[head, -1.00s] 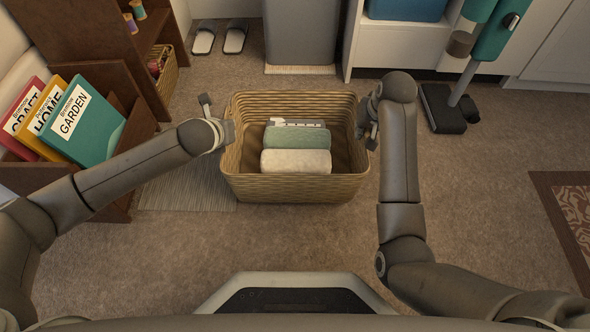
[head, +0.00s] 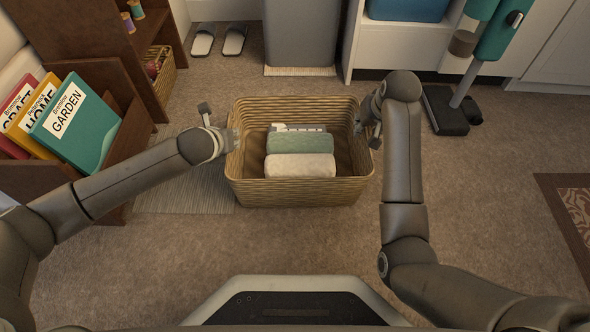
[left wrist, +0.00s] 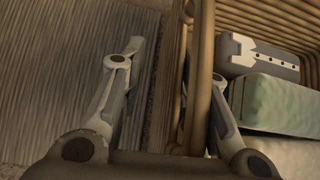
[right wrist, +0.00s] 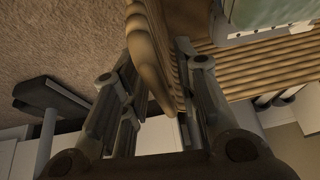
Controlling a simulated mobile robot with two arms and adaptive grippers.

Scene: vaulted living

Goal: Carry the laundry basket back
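The woven laundry basket (head: 300,193) stands on the carpet between my arms, with rolled towels in it: a cream one (head: 300,166), a green one (head: 299,143), and a grey-and-white item (head: 297,128) behind them. My left gripper (head: 233,138) is at the basket's left rim. In the left wrist view it is open (left wrist: 176,65), one finger outside the wall and one inside. My right gripper (head: 368,125) is at the right rim. In the right wrist view its parted fingers (right wrist: 158,58) straddle the rim; firm contact is not clear.
Behind are slippers (head: 233,40), a grey bin (head: 300,35) and a vacuum (head: 455,110). A patterned rug (head: 572,210) lies right. Carpet is clear in front.

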